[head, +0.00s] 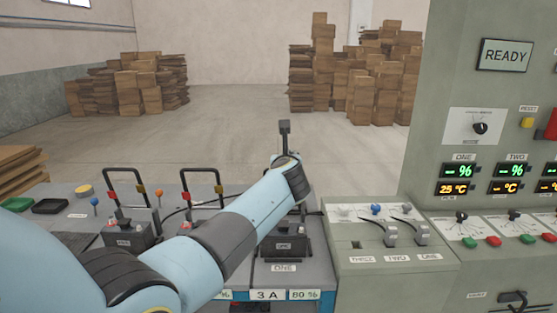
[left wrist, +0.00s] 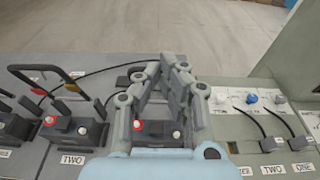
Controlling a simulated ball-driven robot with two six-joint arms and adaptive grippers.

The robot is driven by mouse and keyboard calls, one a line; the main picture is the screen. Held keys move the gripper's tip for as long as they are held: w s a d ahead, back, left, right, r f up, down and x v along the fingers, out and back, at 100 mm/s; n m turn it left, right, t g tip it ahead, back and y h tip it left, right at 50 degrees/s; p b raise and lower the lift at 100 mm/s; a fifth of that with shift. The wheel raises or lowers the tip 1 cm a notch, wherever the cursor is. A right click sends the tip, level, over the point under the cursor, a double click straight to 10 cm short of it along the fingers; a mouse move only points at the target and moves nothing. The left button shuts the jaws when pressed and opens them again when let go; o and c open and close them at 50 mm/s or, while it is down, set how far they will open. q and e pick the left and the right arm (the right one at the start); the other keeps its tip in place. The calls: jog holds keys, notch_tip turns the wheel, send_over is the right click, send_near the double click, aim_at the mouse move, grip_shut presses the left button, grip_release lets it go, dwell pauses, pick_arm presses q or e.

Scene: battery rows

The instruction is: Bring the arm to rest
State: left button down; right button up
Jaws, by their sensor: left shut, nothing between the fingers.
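My left arm (head: 240,215) crosses the head view from the lower left, with its wrist above the battery labelled ONE (head: 284,247). My left gripper shows in the left wrist view (left wrist: 167,68); its fingers are shut and empty, converging at the tips. Between the fingers the battery ONE (left wrist: 155,130) shows below, with a red and a white terminal. I cannot tell the gap between gripper and battery. In the head view the fingers are not clear. My right gripper is not in view.
Two batteries with raised black handles (head: 124,232) (head: 204,222) stand left of ONE. A console with two cabled plugs (head: 392,236) is at right, beside a tall panel with a READY display (head: 505,55). Box stacks (head: 375,85) stand far behind on open floor (head: 225,125).

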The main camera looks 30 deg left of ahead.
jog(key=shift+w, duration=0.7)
